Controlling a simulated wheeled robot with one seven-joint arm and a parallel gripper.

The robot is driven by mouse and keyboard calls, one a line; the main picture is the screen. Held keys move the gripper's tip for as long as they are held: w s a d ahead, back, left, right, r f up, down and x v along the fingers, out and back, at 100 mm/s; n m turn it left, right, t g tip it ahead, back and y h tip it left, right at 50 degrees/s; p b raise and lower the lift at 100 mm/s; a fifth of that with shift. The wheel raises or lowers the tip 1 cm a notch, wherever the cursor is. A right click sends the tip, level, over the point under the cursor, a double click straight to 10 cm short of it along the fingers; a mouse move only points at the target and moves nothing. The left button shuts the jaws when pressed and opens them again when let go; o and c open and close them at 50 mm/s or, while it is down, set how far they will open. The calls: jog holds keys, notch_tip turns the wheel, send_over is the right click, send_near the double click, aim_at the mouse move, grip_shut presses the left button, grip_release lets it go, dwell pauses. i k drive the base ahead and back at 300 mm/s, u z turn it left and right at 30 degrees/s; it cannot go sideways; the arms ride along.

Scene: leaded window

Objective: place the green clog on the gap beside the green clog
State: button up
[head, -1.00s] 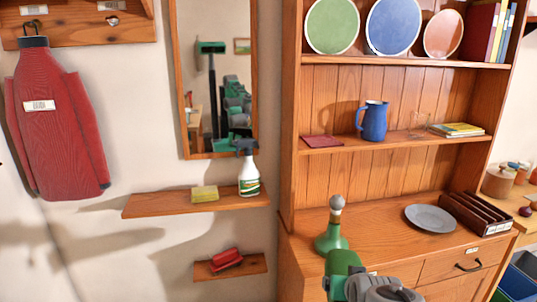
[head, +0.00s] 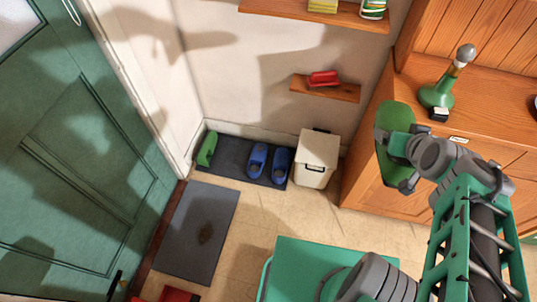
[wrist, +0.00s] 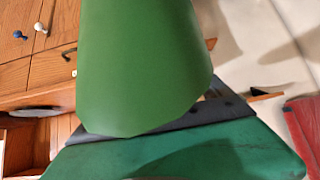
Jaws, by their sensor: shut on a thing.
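My gripper (head: 402,152) is shut on a green clog (head: 390,128), held up in front of the wooden dresser at the right of the head view. The held clog fills the upper middle of the wrist view (wrist: 150,65). Another green clog (head: 207,149) stands at the left end of a dark shoe mat (head: 231,155) on the floor against the wall. A bare gap lies on the mat between it and a pair of blue clogs, one (head: 257,160) left of the other (head: 281,166). My gripper is well right of the gap and above floor level.
A cream bin (head: 317,160) stands just right of the shoe mat. A grey doormat (head: 198,230) lies in front, beside the green door (head: 75,150). A low shelf (head: 328,90) with a red item hangs above. Tiled floor before the mat is clear.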

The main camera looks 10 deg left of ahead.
aim_at(233, 160)
jog(key=u, duration=1.2)
jog(key=i, duration=1.25)
jog(key=u, duration=2.5)
